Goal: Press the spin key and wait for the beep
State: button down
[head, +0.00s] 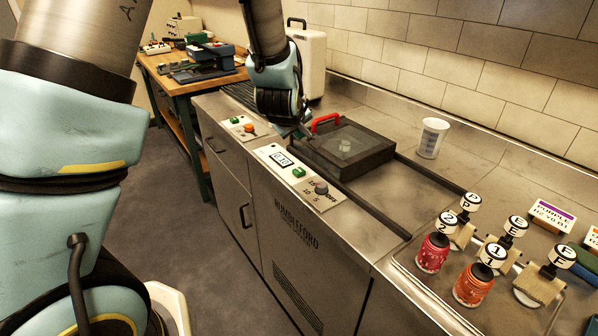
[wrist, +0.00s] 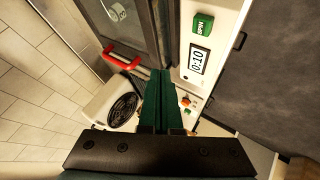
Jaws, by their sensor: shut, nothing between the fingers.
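The green spin key (head: 298,172) is on the pale control panel (head: 310,190) at the counter's front edge. In the wrist view the spin key (wrist: 202,24) shows its lettering, beside a display (wrist: 198,62) reading 0:10. My gripper (wrist: 160,72) is shut and empty, its dark green fingers together. In the wrist view its tips are below and left of the key, apart from it in the picture. In the head view my gripper (head: 304,132) is near the red handle, left of and behind the key, and its fingers are hard to make out.
A dark lidded unit (head: 350,150) with a red handle (head: 326,122) stands behind the panel. Another panel (head: 240,128) has green and orange buttons. A white cup (head: 432,138) and lettered bottles (head: 433,252) stand to the right.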

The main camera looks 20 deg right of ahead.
aim_at(299, 173)
notch_tip(299, 173, down, 8)
jog(key=b, duration=0.5)
jog(key=shift+b, duration=0.35)
jog(key=shift+f, duration=0.15)
dwell(1.4)
jog(key=shift+f+b, duration=0.3)
jog(key=shift+b, duration=0.2)
